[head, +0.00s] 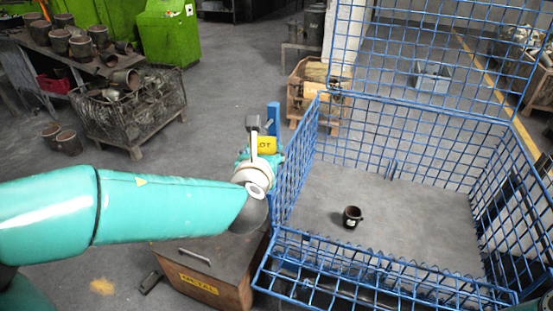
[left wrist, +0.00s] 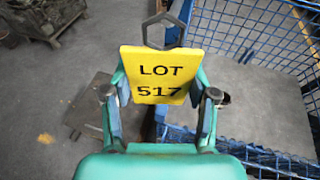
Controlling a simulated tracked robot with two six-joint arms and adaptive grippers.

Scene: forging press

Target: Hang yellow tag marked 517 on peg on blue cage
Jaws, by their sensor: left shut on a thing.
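The yellow tag (left wrist: 160,75) reads "LOT 517" in the left wrist view, with a dark hexagonal ring (left wrist: 163,31) at its top. My left gripper (left wrist: 161,92) is shut on the tag, with a finger at each side. In the head view the tag (head: 267,145) shows partly behind the gripper (head: 259,157), beside the blue cage's (head: 304,150) left side. A blue post (head: 273,118) rises just behind the tag. I cannot make out the peg clearly, or whether the ring touches anything. My right gripper is not in view.
A dark cup-like part (head: 352,217) stands inside the cage. A wooden box with a grey lid (head: 215,252) is below the left gripper. A wire bin of metal parts (head: 130,108) and a wooden crate (head: 303,95) stand farther back. Grey floor lies open between them.

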